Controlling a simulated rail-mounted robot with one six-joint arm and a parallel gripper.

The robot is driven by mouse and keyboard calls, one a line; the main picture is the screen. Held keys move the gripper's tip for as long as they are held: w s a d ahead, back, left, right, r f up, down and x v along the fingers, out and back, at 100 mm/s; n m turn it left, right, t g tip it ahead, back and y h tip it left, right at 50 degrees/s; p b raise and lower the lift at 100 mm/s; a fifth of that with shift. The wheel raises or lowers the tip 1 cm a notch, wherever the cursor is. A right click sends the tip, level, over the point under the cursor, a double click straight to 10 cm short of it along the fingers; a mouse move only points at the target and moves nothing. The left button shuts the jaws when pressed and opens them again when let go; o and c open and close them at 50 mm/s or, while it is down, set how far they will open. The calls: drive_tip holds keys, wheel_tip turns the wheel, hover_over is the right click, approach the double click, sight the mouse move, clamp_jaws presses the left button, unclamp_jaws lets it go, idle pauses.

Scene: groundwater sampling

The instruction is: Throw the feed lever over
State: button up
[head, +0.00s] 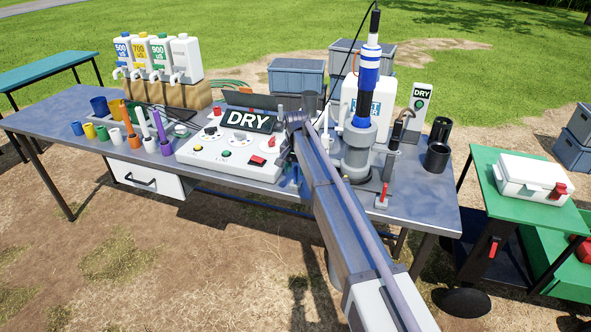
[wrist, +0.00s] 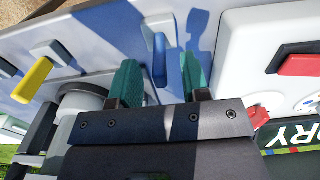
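My gripper (wrist: 162,75) has two teal fingers, spread apart and pointing down at the bench. Which handle is the feed lever is not labelled in view. A yellow handle (wrist: 33,80) lies tilted further left. In the head view my arm hides most of the gripper and the levers.
The white control panel (head: 222,150) with its DRY display (head: 249,121) is just left of my gripper in the head view. The grey cylinder assembly (head: 358,150) stands to the right. A small red-handled lever (head: 383,193) is at the front right.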

clamp_jaws()
drive_tip(key=c, duration=0.7)
unclamp_jaws()
drive_tip(key=d, duration=0.1)
drive_tip(key=y, duration=0.1)
drive_tip(key=s+d+f+b, duration=0.1)
drive_tip(key=shift+d+y, duration=0.35)
drive_tip(key=shift+y, duration=0.05)
drive_tip(key=shift+o, duration=0.3)
drive_tip(key=shift+d+t, duration=0.3)
drive_tip(key=shift+y, duration=0.3)
drive_tip(key=shift+o, duration=0.5)
drive_tip(key=d+f+b, duration=0.1)
drive_tip(key=d+f+y+b, duration=0.1)
drive_tip(key=b, duration=0.1)
drive_tip(key=shift+s+f, duration=0.15)
drive_tip(key=shift+s, duration=0.15)
drive_tip(key=shift+d+t+y+b, duration=0.25)
drive_tip(key=shift+t+y+b, duration=0.05)
drive_tip(key=shift+y+b, duration=0.1)
drive_tip(key=shift+o, duration=0.3)
drive_tip(key=o, duration=0.5)
drive_tip(key=shift+a, duration=0.1)
